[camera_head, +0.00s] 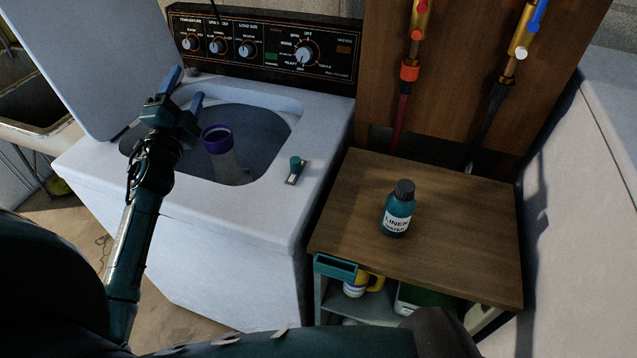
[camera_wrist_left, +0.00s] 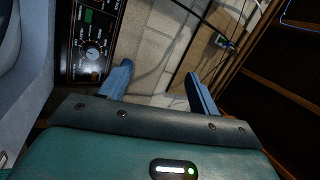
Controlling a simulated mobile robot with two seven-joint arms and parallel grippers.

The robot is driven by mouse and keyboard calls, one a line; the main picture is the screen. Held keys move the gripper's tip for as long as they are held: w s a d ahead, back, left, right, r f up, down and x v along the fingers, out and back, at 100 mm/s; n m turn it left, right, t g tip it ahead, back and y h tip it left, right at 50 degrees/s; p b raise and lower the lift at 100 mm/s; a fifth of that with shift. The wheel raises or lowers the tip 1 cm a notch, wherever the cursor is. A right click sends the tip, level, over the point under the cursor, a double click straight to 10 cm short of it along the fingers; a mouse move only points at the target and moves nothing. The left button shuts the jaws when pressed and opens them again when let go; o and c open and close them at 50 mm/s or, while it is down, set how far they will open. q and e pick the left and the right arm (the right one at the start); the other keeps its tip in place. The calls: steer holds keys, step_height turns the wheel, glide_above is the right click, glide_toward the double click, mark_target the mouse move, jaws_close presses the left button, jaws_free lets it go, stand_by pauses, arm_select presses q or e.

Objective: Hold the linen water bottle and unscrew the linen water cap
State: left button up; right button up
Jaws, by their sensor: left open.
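The linen water bottle (camera_head: 396,216) is a teal bottle with a white label, standing upright on the wooden table top. Its dark cap (camera_head: 404,189) sits on top of it. My left gripper (camera_head: 186,87) is open and empty, with two blue fingers, above the left part of the washing machine, well to the left of the bottle. Its fingers also show in the left wrist view (camera_wrist_left: 158,88), with nothing between them. My right gripper is not in view.
The washing machine (camera_head: 250,216) has its lid raised, with a purple-topped agitator (camera_head: 218,137) in its tub. The wooden table (camera_head: 460,245) is otherwise clear on top; containers stand on its lower shelf. Hoses and valves (camera_head: 409,73) hang behind it.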

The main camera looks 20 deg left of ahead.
arm_select(q)
steer(key=w+d+r+m+g+h, duration=0.1)
steer(key=w+d+m+g+h, duration=0.15)
steer(key=d+m+h, duration=0.85)
steer(key=w+d+m+g+h, duration=0.2)
steer(key=d+m+g+h, duration=0.2)
steer(key=d+m+h, duration=0.65)
steer(key=m+g+y, duration=0.6)
steer(key=m+g, duration=0.9)
steer(key=m, duration=0.4)
glide_toward(389, 210)
steer(key=f, duration=0.1)
steer(key=w+d+f, duration=0.2)
steer(key=shift+f, duration=0.35)
steer(key=shift+s+d+f, duration=0.1)
steer(key=shift+s+f, duration=0.05)
steer(key=shift+f, duration=0.05)
steer(key=x, duration=0.7)
steer(key=shift+d, duration=0.25)
steer(key=c, duration=1.1)
